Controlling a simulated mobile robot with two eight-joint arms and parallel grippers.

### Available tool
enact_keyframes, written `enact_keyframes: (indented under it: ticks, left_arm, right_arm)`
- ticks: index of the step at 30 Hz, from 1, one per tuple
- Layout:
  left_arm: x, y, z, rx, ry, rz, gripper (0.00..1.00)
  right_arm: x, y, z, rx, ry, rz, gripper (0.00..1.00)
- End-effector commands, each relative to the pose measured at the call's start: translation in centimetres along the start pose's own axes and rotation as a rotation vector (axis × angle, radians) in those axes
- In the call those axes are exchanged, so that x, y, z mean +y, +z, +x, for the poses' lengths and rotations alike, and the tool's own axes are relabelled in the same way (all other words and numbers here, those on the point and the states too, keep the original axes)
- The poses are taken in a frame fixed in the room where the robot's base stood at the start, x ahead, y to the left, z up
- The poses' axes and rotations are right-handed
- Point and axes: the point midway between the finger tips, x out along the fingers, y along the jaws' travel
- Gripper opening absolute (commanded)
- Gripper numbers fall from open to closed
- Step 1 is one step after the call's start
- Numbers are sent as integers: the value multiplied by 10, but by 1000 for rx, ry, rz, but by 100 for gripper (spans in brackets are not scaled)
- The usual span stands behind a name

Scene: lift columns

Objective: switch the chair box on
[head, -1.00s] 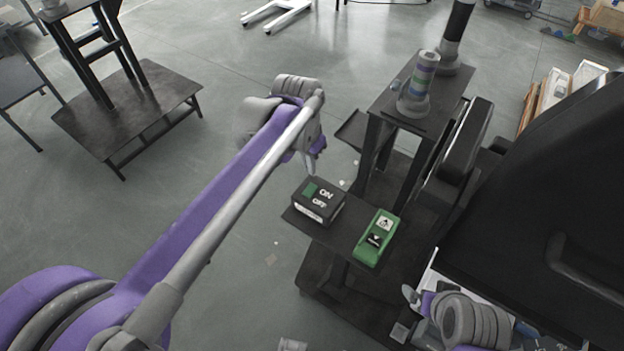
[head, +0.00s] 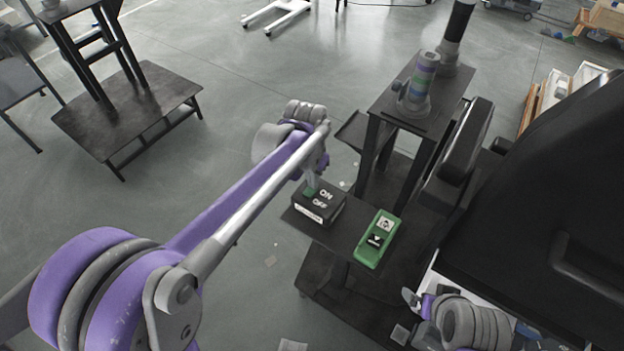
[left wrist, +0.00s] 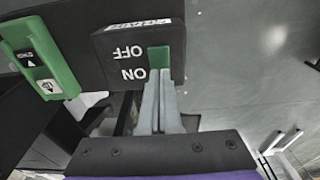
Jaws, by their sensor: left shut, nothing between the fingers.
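The black box (head: 320,207) with white ON and OFF lettering and a green switch sits on a dark shelf. In the left wrist view the box (left wrist: 120,52) appears upside down, with its green switch (left wrist: 159,56) at the right by the lettering. My left gripper (head: 311,187) is shut and empty, its tips over the switch at the ON end. In the left wrist view its tips (left wrist: 158,76) meet the switch's near edge; I cannot tell whether they press it. My right gripper (head: 411,298) shows small at the lower right; its jaws are unclear.
A green control box (head: 377,238) with arrow buttons lies right of the black box on the same dark shelf (head: 335,240). A dark stand (head: 400,110) with a striped grey post rises behind. A low dark platform (head: 130,115) stands far left.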

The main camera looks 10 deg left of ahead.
Motion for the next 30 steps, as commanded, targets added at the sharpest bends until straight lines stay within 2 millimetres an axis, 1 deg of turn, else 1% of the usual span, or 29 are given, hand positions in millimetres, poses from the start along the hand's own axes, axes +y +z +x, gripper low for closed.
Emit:
enact_keyframes:
  ticks: [1,10,21,30]
  left_arm:
    - [0,-1,4,-26,0,2,0]
    - [0,2,3,-22,1,0,0]
    - [0,17,-1,-24,0,-1,0]
    - [0,16,-3,-21,0,0,0]
  right_arm:
    - [0,1,2,-1,0,0,100]
    - [0,1,1,0,0,0,100]
    - [0,0,0,0,0,0,100]
    - [0,-1,-1,1,0,0,100]
